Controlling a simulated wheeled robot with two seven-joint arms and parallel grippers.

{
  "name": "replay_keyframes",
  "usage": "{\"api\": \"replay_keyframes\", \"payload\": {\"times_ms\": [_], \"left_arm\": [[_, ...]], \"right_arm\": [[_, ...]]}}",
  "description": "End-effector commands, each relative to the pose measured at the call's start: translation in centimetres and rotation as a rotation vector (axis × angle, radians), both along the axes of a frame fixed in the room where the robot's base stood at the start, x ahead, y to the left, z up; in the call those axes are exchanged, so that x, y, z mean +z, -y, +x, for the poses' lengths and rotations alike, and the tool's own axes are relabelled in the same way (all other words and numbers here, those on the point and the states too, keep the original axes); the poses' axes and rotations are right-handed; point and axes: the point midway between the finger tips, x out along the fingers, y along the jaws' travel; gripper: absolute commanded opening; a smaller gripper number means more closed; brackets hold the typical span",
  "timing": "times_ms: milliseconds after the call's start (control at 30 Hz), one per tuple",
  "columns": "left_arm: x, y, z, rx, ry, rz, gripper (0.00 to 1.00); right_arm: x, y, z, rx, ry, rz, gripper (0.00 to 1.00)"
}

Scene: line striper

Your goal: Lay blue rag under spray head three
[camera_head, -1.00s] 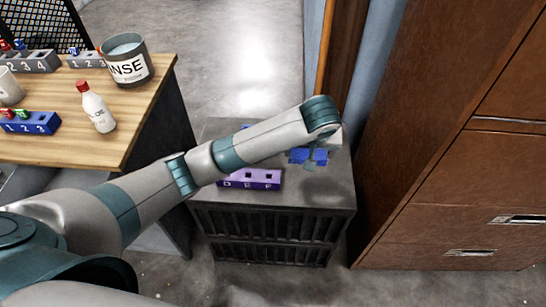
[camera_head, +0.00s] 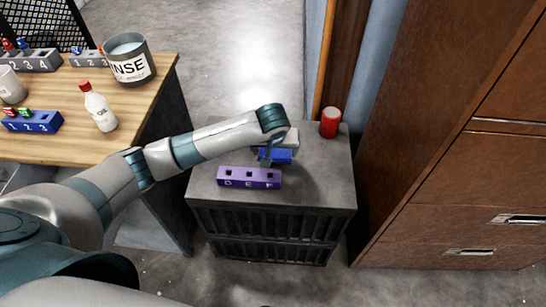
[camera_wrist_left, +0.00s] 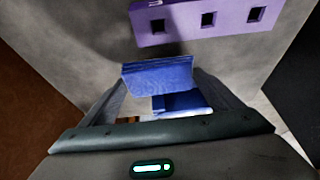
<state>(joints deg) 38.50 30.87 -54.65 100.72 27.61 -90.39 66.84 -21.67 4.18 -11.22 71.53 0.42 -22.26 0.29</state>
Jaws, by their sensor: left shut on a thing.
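The blue rag (camera_head: 278,154) is in my left gripper (camera_head: 266,157), which is shut on it above the grey cabinet top. In the left wrist view the blue rag (camera_wrist_left: 158,75) hangs between the fingers of the left gripper (camera_wrist_left: 160,88). More blue and a white patch show behind it, and I cannot tell what they belong to. The purple block (camera_head: 249,178), marked D, E, F with square holes, lies near the cabinet's front edge, close to the rag. It also shows in the left wrist view (camera_wrist_left: 182,22). I cannot make out a spray head three. My right gripper is not in view.
A red can (camera_head: 330,123) stands at the cabinet's back right. The cabinet top (camera_head: 325,175) is clear at the right. The wooden table (camera_head: 75,140) holds a bucket (camera_head: 128,60), a red-capped bottle (camera_head: 98,107) and a blue numbered rack (camera_head: 33,122). Brown drawers rise at the right.

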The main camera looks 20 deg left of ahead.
Motion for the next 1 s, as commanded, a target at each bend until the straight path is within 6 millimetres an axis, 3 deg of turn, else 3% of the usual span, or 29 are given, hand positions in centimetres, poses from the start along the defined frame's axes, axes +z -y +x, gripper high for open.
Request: {"api": "replay_keyframes", "payload": {"times_ms": [467,800,1000], "left_arm": [[-0.6,-0.6,0.1,-0.001,-0.001,-0.001,0.64],[-4.0,-0.6,0.0,-0.001,-0.001,0.001,0.64],[-4.4,-0.6,0.0,-0.001,0.000,0.000,0.64]], "right_arm": [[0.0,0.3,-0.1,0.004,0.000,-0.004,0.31],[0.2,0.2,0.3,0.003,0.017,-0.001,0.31],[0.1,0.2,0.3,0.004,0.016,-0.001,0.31]]}}
